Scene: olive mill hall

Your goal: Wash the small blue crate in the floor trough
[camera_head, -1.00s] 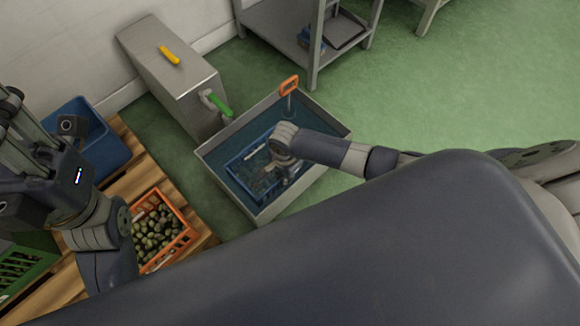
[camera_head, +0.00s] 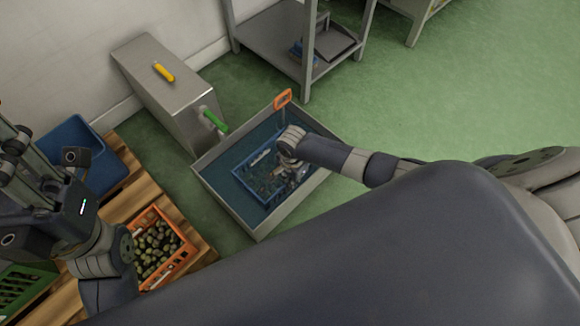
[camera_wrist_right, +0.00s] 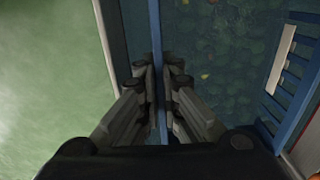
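The small blue crate (camera_head: 258,192) is in the grey floor trough (camera_head: 262,232), which holds dark water. My right gripper (camera_head: 285,178) reaches into the trough at the crate's right side. In the right wrist view my right gripper (camera_wrist_right: 158,90) is shut on the crate's thin blue rim (camera_wrist_right: 156,25), with one finger on each side. The crate's slatted wall (camera_wrist_right: 296,85) with a pale label shows at the right there. Small leaf-like bits show beyond the rim. My left gripper (camera_head: 18,165) is over the pallet at the left; its fingertips are hard to make out.
An orange-handled tool (camera_head: 283,98) stands at the trough's back edge. A steel cabinet (camera_head: 165,95) with yellow and green handles is behind. An orange crate of olives (camera_head: 185,258), a blue bin (camera_head: 105,165) and a green crate (camera_head: 22,285) are at left. Green floor is free at right.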

